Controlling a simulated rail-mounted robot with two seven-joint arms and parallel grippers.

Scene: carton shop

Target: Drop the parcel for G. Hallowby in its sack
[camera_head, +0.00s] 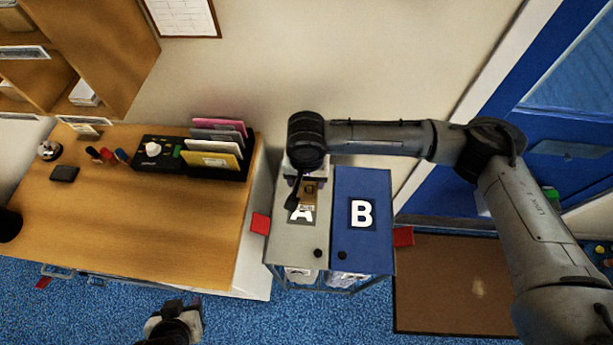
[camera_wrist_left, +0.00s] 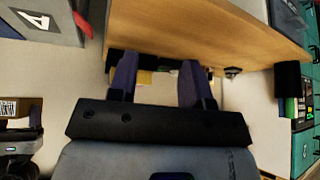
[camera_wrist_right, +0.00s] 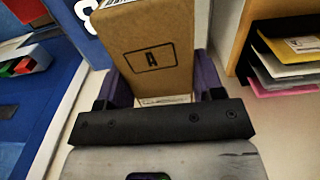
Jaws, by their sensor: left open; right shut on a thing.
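A small brown carton parcel (camera_head: 309,193) is in my right gripper (camera_head: 304,187), above the grey lid marked A (camera_head: 287,233). Beside the grey lid is a blue lid marked B (camera_head: 364,240); both look closed. Pale sacks (camera_head: 299,273) show partly below the lids. My left gripper (camera_head: 178,315) is open and empty, low in front of the desk (camera_wrist_left: 157,80).
The wooden desk (camera_head: 150,235) stands left of the lidded stand, with a folder rack (camera_head: 218,160), a black device (camera_head: 157,151) and a bell (camera_head: 49,150). Red tabs (camera_head: 260,223) stick out at the stand's sides. A brown mat (camera_head: 450,285) and blue door lie right.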

